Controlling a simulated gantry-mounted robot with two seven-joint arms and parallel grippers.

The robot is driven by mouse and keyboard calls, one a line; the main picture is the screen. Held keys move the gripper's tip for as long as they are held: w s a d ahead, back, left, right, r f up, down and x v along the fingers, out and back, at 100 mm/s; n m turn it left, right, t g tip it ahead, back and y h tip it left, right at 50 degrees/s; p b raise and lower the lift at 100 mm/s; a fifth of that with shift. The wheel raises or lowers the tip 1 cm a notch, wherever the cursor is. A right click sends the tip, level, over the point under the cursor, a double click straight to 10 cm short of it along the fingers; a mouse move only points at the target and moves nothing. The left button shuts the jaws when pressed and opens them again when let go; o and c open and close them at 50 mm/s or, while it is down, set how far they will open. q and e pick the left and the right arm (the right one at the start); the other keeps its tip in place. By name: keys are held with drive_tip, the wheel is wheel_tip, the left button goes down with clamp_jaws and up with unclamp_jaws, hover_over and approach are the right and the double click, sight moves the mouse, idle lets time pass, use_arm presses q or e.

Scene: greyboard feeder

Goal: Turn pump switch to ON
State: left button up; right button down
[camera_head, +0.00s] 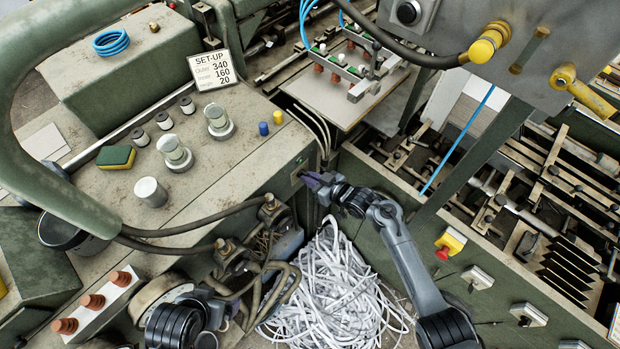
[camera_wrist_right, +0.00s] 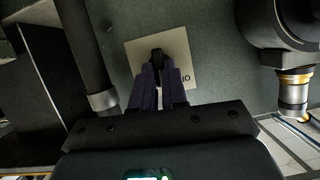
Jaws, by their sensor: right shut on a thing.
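The pump switch is a small black knob (camera_wrist_right: 157,56) on a pale square plate (camera_wrist_right: 177,45) on the green machine wall. My right gripper (camera_wrist_right: 158,70) has its dark purple fingers closed on the knob, which points upward in the right wrist view. Part of the plate's lettering shows right of the fingers; the rest is hidden. In the head view the right gripper (camera_head: 310,181) reaches the plate (camera_head: 298,171) at the cabinet's end, and the knob is hidden by the fingers. My left gripper (camera_head: 222,302) is at the lower left among hoses; its jaws are unclear.
Brown hoses (camera_head: 196,228) run left of the switch. A heap of white paper strips (camera_head: 325,290) lies below my right arm. A red stop button (camera_head: 443,252) sits on the wall at right. In the right wrist view, a dark pipe (camera_wrist_right: 84,50) stands left of the plate.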

drive_tip(key=shift+w+d+f+m+g+y+b, duration=0.15)
drive_tip(key=shift+m+g+y+b, duration=0.55)
drive_tip(key=shift+m, duration=0.7)
drive_tip(key=shift+w+d+f+m+g+y+b, duration=0.15)
drive_tip(key=shift+m+g+y+b, duration=0.25)
drive_tip(key=shift+m+y+b, duration=0.65)
drive_tip(key=shift+r+m, duration=0.15)
drive_tip(key=shift+m, duration=0.3)
drive_tip(key=c, duration=1.2)
unclamp_jaws()
drive_tip(key=shift+o, duration=0.2)
drive_tip(key=v, duration=0.7)
drive_tip(key=shift+d+r, duration=0.15)
drive_tip(key=shift+r, duration=0.05)
